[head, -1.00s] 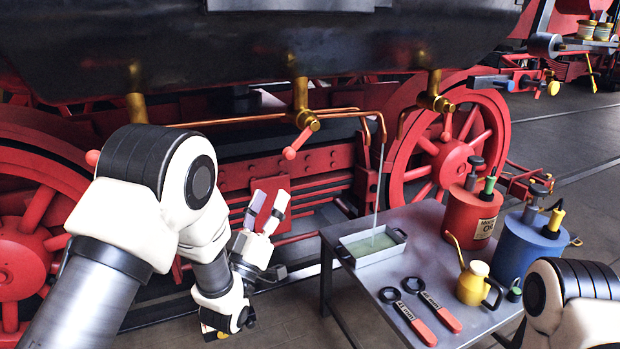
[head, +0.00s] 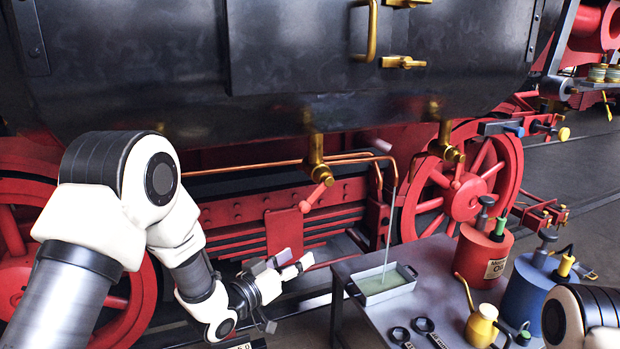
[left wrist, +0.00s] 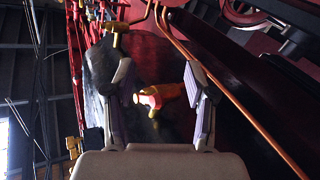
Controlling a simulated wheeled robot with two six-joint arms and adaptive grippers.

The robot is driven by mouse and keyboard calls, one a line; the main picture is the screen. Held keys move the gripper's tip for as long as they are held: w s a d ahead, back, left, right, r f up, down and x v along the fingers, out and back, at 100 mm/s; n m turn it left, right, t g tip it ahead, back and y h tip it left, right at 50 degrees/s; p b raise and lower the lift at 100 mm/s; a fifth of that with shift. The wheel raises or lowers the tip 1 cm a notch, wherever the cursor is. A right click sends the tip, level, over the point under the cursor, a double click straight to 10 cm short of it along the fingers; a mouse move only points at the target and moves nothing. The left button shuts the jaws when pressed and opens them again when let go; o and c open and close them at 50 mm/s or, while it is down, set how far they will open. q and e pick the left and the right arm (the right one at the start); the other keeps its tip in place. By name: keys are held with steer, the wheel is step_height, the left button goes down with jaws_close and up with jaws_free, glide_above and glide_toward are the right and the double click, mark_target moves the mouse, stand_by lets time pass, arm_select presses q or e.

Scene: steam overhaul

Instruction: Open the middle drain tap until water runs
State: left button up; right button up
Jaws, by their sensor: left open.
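The middle drain tap (head: 316,158) is brass and sits under the black boiler side. Its red handle (head: 317,196) slopes down to the left. A copper pipe beside it bends down at the right, and a thin water stream (head: 388,235) falls from there into a metal tray (head: 386,285). My left gripper (head: 298,259) is open and empty, below and left of the handle, apart from it. In the left wrist view a brass tap with a red, pale-ended handle (left wrist: 150,97) shows between the open fingers. My right gripper is not in view.
A grey table (head: 343,268) holds the tray, a red oil can (head: 480,250), a blue can (head: 530,285), a yellow oiler (head: 481,327) and wrenches. Red wheels stand on both sides. Another brass tap (head: 446,145) is at the right.

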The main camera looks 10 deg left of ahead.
arm_select(q)
steer(key=p, duration=0.5)
glide_toward(300, 208)
steer(key=x, duration=0.4)
steer(key=p+x, duration=0.1)
steer(key=x, duration=0.6)
steer(key=shift+w+d+f, duration=0.1)
steer(key=shift+w, duration=0.15)
steer(key=c, duration=0.8)
steer(key=shift+s+d, duration=0.1)
jaws_close()
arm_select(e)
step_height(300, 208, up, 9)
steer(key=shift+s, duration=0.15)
